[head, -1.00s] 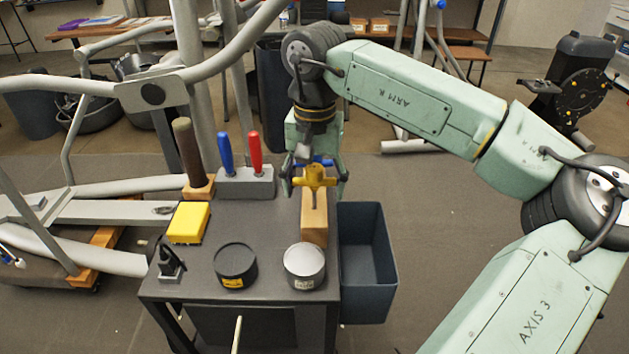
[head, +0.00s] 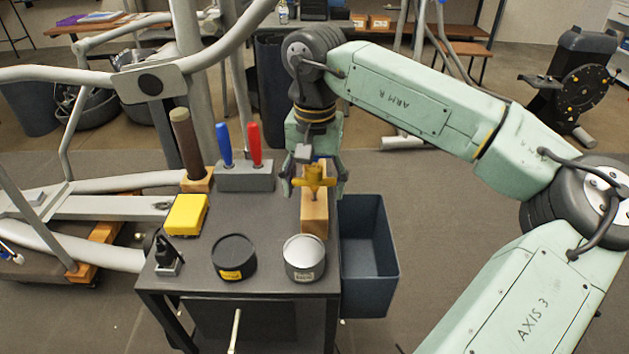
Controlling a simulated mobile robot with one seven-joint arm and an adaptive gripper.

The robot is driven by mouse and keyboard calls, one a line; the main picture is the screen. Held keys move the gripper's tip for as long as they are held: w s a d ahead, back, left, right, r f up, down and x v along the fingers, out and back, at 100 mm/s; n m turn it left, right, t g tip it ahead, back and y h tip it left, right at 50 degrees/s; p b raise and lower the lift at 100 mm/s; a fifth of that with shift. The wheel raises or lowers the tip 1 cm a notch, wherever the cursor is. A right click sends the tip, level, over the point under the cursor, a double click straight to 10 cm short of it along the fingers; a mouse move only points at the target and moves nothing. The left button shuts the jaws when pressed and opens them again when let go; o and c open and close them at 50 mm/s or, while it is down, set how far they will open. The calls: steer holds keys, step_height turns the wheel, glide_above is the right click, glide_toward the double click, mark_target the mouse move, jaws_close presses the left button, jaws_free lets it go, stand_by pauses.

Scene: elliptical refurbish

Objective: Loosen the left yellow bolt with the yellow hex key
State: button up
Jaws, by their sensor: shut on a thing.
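The yellow hex key (head: 314,180) has a T-shaped handle. My gripper (head: 315,172) is shut on this handle, above the wooden block (head: 314,218) on the small dark trolley. The shaft points down at the block; I cannot tell whether its tip is still inside it. A bit of blue shows behind the yellow handle, mostly hidden. I cannot make out the left yellow bolt in this view. The grey frame of the elliptical (head: 60,206) stands at the left.
On the trolley top (head: 262,225) are a yellow box (head: 186,215), a black tin (head: 234,257), a silver tin (head: 304,258), a grey holder with blue and red screwdrivers (head: 244,177) and a brown-handled tool (head: 187,145). A dark blue bin (head: 368,262) hangs on its right side.

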steer(key=shift+f, duration=0.2)
steer(key=shift+f+b, duration=0.3)
steer(key=shift+b, duration=0.1)
steer(key=o, duration=1.8)
step_height(320, 180, up, 12)
steer(key=shift+r, duration=0.1)
